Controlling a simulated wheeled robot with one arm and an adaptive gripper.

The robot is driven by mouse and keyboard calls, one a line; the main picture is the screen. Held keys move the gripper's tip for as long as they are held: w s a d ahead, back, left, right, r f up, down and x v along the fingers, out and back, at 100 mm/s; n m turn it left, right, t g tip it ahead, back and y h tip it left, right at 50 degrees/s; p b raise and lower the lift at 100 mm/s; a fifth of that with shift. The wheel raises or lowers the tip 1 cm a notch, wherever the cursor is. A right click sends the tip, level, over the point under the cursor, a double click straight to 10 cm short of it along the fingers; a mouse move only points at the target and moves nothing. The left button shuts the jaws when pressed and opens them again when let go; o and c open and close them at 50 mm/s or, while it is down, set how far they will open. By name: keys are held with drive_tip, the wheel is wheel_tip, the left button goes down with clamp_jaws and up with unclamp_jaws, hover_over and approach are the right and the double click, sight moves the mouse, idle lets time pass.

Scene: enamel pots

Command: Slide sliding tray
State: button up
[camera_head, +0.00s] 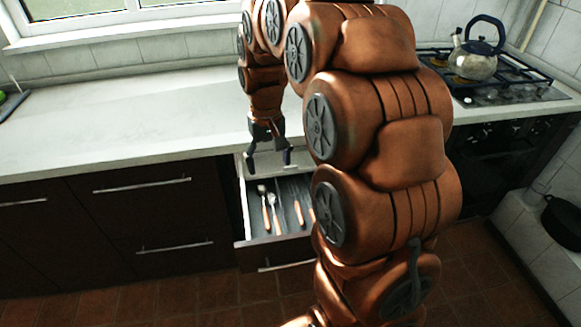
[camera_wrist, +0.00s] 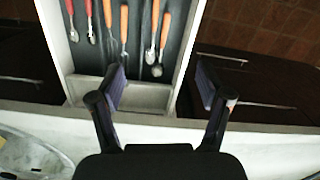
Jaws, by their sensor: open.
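An open drawer (camera_head: 240,205) stands out from the dark cabinet below the counter, with a light rim and dark lining. It holds several orange- and red-handled utensils, also seen in the wrist view (camera_wrist: 125,30). A pale cross compartment (camera_wrist: 148,96) lies at the drawer's end near the counter; I cannot tell whether it is the sliding tray. My gripper (camera_head: 268,162) is open, pointing down over that end of the drawer. In the wrist view, its fingers (camera_wrist: 161,85) are spread and nothing is held between them. Whether a fingertip touches the drawer is unclear. My arm hides the drawer's right part.
The white counter (camera_head: 130,120) runs behind and beside my gripper, its edge close by. Closed dark cabinets (camera_head: 140,215) with bar handles stand to the left. A kettle (camera_head: 474,58) sits on the stove (camera_head: 510,92) at right. The left counter is mostly clear.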

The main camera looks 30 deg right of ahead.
drive_tip(key=w+d+f, duration=0.3)
drive_tip(key=d, duration=0.1)
drive_tip(key=w+d+f+m+b, duration=0.1)
drive_tip(key=w+d+f, duration=0.2)
drive_tip(key=w+d, duration=0.1)
drive_tip(key=w+d+f+m+b, duration=0.1)
drive_tip(key=w+d+f, duration=0.2)
drive_tip(key=d, duration=0.3)
drive_tip(key=shift+w+t, duration=0.3)
drive_tip(key=shift+w, duration=0.45)
drive_tip(key=shift+f+p, duration=0.3)
drive_tip(key=shift+f, duration=3.5)
clamp_jaws()
